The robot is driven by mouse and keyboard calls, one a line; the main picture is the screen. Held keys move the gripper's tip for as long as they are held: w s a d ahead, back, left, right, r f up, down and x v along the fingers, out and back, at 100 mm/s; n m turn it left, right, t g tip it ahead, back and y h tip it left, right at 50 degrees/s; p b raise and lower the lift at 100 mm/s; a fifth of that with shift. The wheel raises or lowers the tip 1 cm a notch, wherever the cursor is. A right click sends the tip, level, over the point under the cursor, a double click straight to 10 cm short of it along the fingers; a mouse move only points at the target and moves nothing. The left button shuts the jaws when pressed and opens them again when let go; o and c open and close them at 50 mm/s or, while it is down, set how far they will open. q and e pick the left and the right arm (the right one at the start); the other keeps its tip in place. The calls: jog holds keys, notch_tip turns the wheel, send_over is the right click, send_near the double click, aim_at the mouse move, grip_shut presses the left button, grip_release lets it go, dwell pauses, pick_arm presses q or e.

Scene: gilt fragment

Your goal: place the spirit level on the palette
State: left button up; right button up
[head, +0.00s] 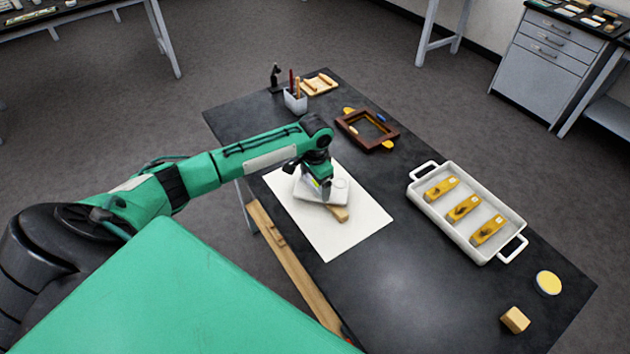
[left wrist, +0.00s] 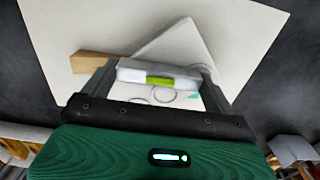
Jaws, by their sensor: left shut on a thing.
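The spirit level is a short grey bar with a yellow-green vial, seen in the left wrist view (left wrist: 190,80). My left gripper (left wrist: 159,76) is shut on it, one finger at each end. In the head view my left gripper (head: 317,178) points down over the palette. The palette (head: 341,189) is white with round wells and lies on the white sheet; it also shows in the left wrist view (left wrist: 188,45). The level is over the palette, but I cannot tell whether they touch. My gripper hides part of the palette. My right gripper is not in view.
A wooden block (head: 340,214) lies by the palette on the white sheet (head: 340,240). A white tray (head: 455,228) holds three wooden planes. A brown frame (head: 350,128), pen cup (head: 295,102), yellow disc (head: 548,283) and small block (head: 515,320) stand around. The front middle of the table is clear.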

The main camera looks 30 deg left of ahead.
aim_at(315, 184)
pick_arm(q)
jog(key=o, duration=0.7)
notch_tip(315, 184, up, 12)
jog(key=b, duration=0.2)
jog(key=shift+b, duration=0.3)
jog(key=shift+r, duration=0.1)
